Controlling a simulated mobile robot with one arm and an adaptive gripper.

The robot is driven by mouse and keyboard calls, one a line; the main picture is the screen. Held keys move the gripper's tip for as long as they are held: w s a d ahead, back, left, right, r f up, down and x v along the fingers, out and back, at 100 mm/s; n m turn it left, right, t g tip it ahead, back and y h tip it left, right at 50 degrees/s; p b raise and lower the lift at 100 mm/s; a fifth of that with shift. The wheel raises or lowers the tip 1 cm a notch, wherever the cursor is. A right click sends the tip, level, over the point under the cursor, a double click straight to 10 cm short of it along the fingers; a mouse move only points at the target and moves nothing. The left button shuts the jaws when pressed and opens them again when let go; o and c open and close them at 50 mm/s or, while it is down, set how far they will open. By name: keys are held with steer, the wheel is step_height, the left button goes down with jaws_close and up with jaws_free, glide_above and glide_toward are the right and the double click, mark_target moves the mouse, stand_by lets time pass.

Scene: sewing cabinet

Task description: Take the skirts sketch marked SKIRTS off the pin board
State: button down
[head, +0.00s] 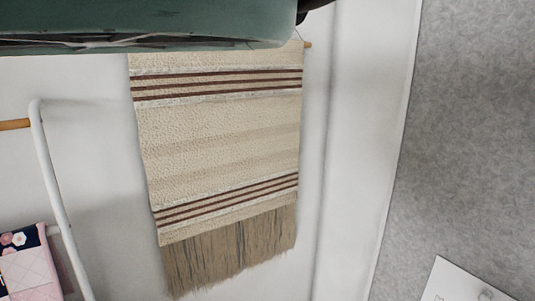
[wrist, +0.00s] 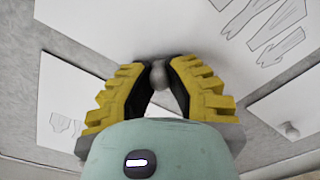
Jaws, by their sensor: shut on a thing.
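My gripper (wrist: 158,80) shows in the wrist view, its yellow and black fingers closed on a small round grey pin (wrist: 158,74) close to the board. White sketch sheets lie around it. A sheet at the left (wrist: 55,95) has small faint garment outlines and runs behind the fingers. A large sheet at the top (wrist: 190,22) has long garment outlines. A sheet at the right (wrist: 290,105) is partly cut off by the frame. I cannot read the word SKIRTS on any sheet. Which sheet the held pin belongs to is hard to tell.
The grey pin board (head: 470,130) fills the right of the head view, with a white sheet (head: 455,280) at its bottom. Another grey pin (wrist: 290,131) sits on the right sheet. A striped fringed wall hanging (head: 220,130) and a white rack (head: 52,180) are to the left.

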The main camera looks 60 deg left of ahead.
steer(key=shift+s+p, duration=0.3)
steer(key=shift+s, duration=0.7)
